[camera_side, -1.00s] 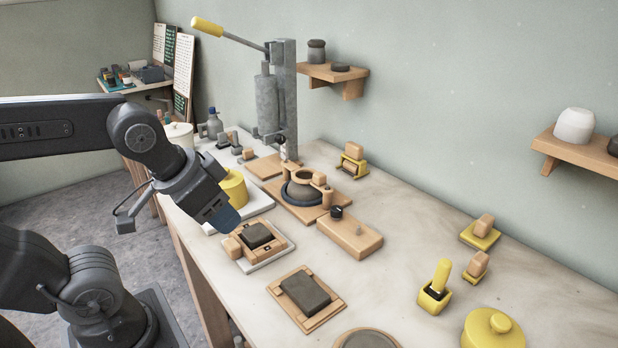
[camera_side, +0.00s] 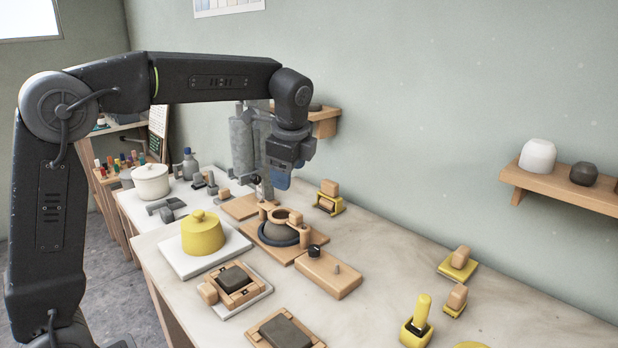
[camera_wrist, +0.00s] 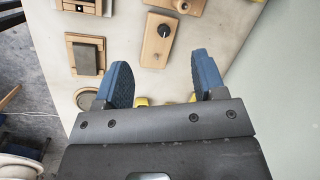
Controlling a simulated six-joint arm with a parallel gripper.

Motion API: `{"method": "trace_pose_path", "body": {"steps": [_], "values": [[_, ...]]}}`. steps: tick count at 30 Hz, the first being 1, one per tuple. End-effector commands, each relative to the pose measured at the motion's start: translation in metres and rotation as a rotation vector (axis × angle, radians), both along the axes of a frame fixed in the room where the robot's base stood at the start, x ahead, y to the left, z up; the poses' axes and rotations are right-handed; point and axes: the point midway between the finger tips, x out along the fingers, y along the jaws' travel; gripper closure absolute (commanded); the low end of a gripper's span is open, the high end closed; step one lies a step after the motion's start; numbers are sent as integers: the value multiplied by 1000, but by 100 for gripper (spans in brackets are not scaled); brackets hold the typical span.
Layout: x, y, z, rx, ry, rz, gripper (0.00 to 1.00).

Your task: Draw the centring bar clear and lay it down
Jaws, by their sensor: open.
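What looks like the centring bar (camera_side: 271,214), a pale wooden bar with a ring in its middle, spans the dark round wheel on a wooden base (camera_side: 254,239). A grey mound shows under it. Its far end is close below my gripper in the picture. My gripper (camera_side: 279,182) is above the back of the wheel, pointing down, apart from the bar as far as I can tell. In the wrist view my gripper (camera_wrist: 163,82) has its blue fingers spread wide with nothing between them. I cannot surely pick out the bar there.
A wooden block (camera_side: 328,275) with a black knob stands in front of the wheel. A yellow lidded pot (camera_side: 203,237) stands left on a white slab. A lever press (camera_side: 242,145) rises behind. Yellow tools (camera_side: 415,325) stand right.

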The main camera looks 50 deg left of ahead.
Motion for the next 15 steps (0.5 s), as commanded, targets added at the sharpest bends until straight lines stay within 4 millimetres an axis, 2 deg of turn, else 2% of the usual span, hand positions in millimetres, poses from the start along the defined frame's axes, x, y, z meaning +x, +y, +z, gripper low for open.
{"method": "trace_pose_path", "body": {"steps": [1, 6, 10, 15], "values": [[21, 7, -11, 30, 53, -66, 36], [66, 25, -37, 108, 197, -264, 36], [83, 33, -52, 137, 266, -353, 36], [89, 38, -61, 149, 296, -392, 36]]}}
